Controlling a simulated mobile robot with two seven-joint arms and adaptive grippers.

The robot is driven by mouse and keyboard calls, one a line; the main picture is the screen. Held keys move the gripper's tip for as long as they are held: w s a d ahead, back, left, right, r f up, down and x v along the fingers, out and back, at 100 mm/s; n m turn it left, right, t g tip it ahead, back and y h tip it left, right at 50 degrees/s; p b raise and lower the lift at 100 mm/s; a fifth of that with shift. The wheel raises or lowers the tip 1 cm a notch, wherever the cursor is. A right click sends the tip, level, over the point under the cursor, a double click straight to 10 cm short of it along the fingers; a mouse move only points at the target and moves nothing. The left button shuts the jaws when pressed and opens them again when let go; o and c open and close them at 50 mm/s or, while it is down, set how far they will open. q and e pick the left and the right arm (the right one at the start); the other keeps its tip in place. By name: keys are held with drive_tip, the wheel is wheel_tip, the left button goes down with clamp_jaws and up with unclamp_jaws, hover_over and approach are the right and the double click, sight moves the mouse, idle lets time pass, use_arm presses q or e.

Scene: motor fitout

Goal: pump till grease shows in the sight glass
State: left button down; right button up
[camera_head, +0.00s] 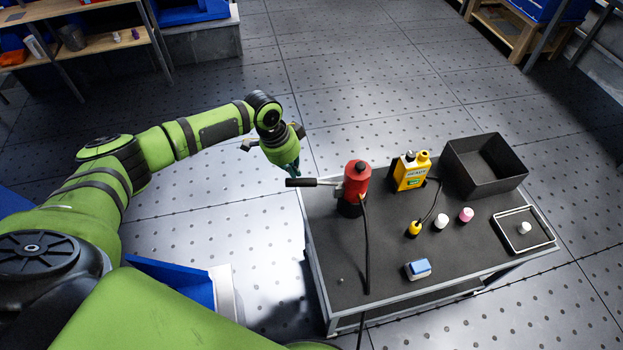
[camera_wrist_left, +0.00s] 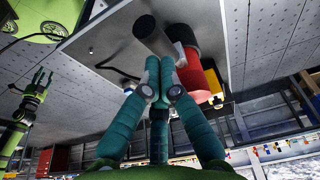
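The red grease pump (camera_head: 357,178) stands upright at the left end of the cart top. Its dark lever (camera_head: 308,182) sticks out to the left, past the cart's edge. My left gripper (camera_head: 291,168) is above the lever's outer end. In the left wrist view its teal fingers (camera_wrist_left: 160,78) are together with nothing visible between them, and the grey lever end (camera_wrist_left: 152,36) shows just beyond the tips. A black hose (camera_head: 367,245) runs down from the pump. I cannot make out a sight glass. My right gripper (camera_wrist_left: 41,80) shows small in the wrist view, fingers spread.
On the cart stand a yellow bottle (camera_head: 411,171), a black bin (camera_head: 449,167), a small yellow item (camera_head: 414,229), a white cap (camera_head: 441,221), a pink cap (camera_head: 466,214), a blue-and-white block (camera_head: 418,269) and a shallow tray (camera_head: 511,243).

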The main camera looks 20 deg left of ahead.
sight(294, 182)
use_arm(q)
drive_tip(key=shift+f, duration=0.15)
idle(0.5)
drive_tip(key=shift+s+a+b+x, duration=0.1)
drive_tip(key=shift+a+b+x, duration=0.05)
drive_tip(key=shift+b+x, duration=0.55)
drive_tip(key=shift+s+a+b+x, duration=0.15)
drive_tip(key=shift+b+x, duration=0.3)
drive_tip(key=shift+x, duration=0.45)
drive_tip(key=shift+s+a+b+x, duration=0.15)
drive_tip(key=shift+b+x, duration=0.4)
drive_tip(key=shift+x, duration=0.3)
drive_tip(key=p+v, duration=0.3)
drive_tip(key=w+d+p+v, duration=0.1)
drive_tip(key=p+v, duration=0.2)
drive_tip(key=p, duration=0.1)
drive_tip(key=d+p+v, duration=0.1)
drive_tip(key=p+v, duration=0.2)
drive_tip(key=shift+w+a+r, duration=0.15)
drive_tip(key=shift+w+r, duration=0.05)
drive_tip(key=shift+r, duration=0.45)
drive_tip(key=shift+f, duration=0.1)
